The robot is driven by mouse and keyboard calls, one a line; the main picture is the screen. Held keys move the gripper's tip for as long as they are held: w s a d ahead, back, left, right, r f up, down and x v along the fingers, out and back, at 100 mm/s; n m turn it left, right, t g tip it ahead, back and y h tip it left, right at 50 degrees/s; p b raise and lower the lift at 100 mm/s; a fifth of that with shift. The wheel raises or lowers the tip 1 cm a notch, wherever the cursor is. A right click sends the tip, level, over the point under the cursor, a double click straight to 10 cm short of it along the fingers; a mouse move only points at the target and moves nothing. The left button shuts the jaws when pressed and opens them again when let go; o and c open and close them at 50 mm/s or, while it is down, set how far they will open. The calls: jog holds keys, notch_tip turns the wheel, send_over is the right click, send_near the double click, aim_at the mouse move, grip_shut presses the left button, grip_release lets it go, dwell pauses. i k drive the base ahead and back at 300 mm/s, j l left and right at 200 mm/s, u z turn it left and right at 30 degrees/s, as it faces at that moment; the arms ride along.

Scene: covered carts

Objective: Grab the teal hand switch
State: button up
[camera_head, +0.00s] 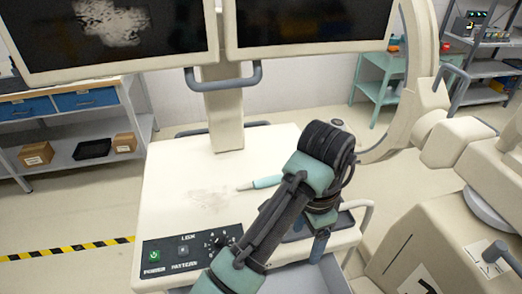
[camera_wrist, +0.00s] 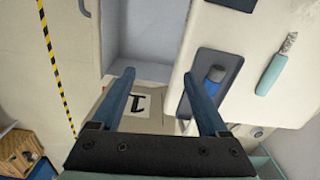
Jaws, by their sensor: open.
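A slim teal handle with a thin grey tip, which looks like the hand switch (camera_head: 264,182), lies on the cream cart top, behind and left of my wrist. It also shows at the right of the wrist view (camera_wrist: 272,74), outside my fingers. My gripper (camera_wrist: 159,74) is open and empty, its two blue fingers apart.
The cart top (camera_head: 175,185) carries a control panel (camera_head: 190,250) at its front. A monitor column (camera_head: 224,115) rises at its back, with two screens above. A cream machine (camera_head: 430,240) stands on the right. The left part of the cart top is clear.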

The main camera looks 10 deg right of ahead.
aim_at(266, 182)
jog(key=i, duration=0.95)
